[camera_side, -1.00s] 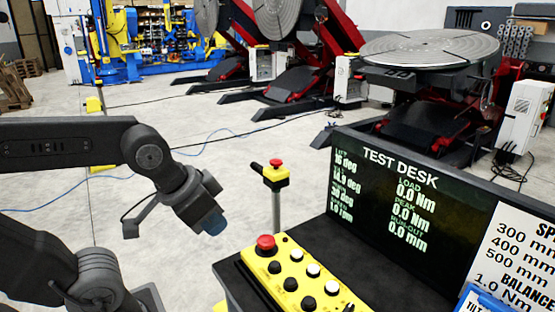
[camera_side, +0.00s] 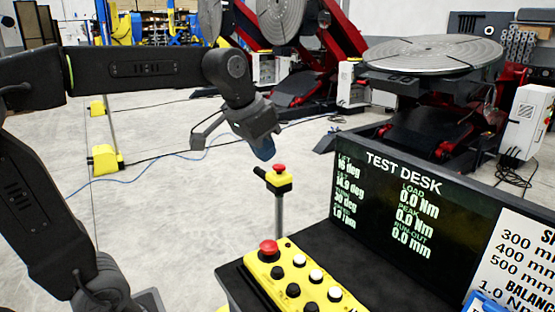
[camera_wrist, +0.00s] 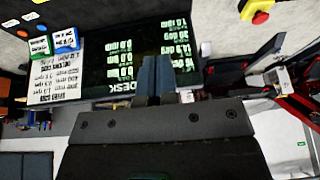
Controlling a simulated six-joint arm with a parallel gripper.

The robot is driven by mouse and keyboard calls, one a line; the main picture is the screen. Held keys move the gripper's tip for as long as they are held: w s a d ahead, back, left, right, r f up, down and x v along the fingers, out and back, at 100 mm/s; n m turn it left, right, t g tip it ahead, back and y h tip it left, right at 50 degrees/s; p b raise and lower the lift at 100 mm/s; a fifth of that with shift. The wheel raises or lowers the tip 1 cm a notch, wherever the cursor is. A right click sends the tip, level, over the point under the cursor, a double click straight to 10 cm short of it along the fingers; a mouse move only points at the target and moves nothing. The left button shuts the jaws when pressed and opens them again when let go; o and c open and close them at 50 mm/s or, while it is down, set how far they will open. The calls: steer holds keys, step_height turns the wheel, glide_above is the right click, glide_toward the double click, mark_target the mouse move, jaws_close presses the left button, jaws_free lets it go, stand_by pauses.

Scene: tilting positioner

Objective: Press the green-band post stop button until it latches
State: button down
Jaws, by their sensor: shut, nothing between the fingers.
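A post stop button (camera_side: 279,169) has a red mushroom head on a yellow box, on top of a thin grey post (camera_side: 279,213). I cannot make out a green band on it. The red head stands raised from the box. My gripper (camera_side: 265,151) is shut and empty, its blue fingertips just above and slightly left of the red head in the side view; a small gap shows. In the wrist view the fingers (camera_wrist: 157,72) lie over the screen, and the stop button (camera_wrist: 259,15) is at the top right, apart from them.
A yellow control box (camera_side: 297,284) with its own red mushroom button (camera_side: 268,247) and several black and white buttons lies on the test desk. The test desk screen (camera_side: 393,200) stands right of the post. Tilting positioners (camera_side: 430,55) stand behind.

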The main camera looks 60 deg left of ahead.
steer(key=w+a+r, duration=0.2)
steer(key=w+a, duration=0.4)
steer(key=w, duration=0.3)
steer(key=g, duration=0.1)
glide_above(279, 165)
steer(key=s, duration=0.3)
step_height(279, 165, down, 7)
steer(key=shift+s+a, duration=0.15)
steer(key=shift+f, duration=0.1)
steer(key=shift+g, duration=0.3)
steer(key=x, duration=1.2)
steer(key=shift+s+d+f, duration=0.25)
steer(key=shift+f, duration=0.8)
